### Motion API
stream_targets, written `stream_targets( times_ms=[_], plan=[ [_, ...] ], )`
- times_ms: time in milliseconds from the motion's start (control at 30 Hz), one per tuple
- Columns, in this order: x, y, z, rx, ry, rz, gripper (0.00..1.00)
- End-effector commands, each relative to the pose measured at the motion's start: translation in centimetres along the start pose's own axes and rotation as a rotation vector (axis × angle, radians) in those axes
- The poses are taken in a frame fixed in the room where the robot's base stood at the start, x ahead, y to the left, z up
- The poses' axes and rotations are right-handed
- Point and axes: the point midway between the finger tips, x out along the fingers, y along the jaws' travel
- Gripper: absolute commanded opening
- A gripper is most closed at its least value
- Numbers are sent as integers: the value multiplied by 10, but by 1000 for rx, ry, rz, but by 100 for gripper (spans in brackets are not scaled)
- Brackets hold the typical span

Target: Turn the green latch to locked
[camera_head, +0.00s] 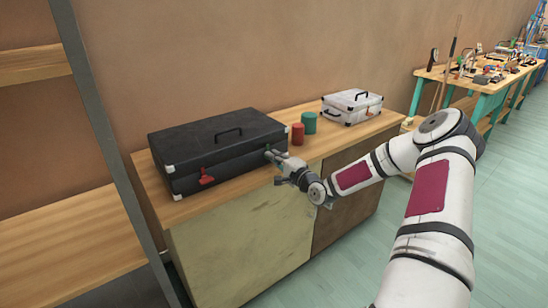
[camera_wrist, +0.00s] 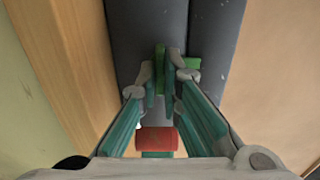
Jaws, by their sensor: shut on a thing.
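The black case (camera_head: 215,146) lies shut on the wooden cabinet top, its front toward me. A red latch (camera_head: 206,179) shows on the left of its front. The green latch is on the right of its front and is partly hidden by my gripper. In the wrist view, the green latch (camera_wrist: 160,62) shows as a narrow upright bar, with a green plate (camera_wrist: 192,63) beside it. My gripper (camera_head: 272,155) is at the case's front right; its teal fingers in the wrist view (camera_wrist: 161,90) are closed on the green latch bar.
A red can (camera_head: 297,133) and a green can (camera_head: 309,123) stand right of the black case. A small white case (camera_head: 351,106) sits farther right on the cabinet top (camera_head: 345,135). A metal shelf post (camera_head: 105,140) stands at left.

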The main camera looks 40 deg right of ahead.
Motion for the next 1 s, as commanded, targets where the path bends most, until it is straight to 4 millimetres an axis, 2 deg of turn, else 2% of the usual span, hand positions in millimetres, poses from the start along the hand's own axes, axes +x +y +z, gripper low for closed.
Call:
stream_targets(
  times_ms=[400, 500, 533, 833, 1000],
  plan=[
    [-1, 2, -1, 10, 2, 3, 0],
    [-1, 2, -1, 10, 2, 3, 25],
    [-1, 2, -1, 10, 2, 3, 27],
    [-1, 1, 0, 8, 1, 1, 27],
    [-16, 1, -1, 9, 2, 2, 27]
  ],
)
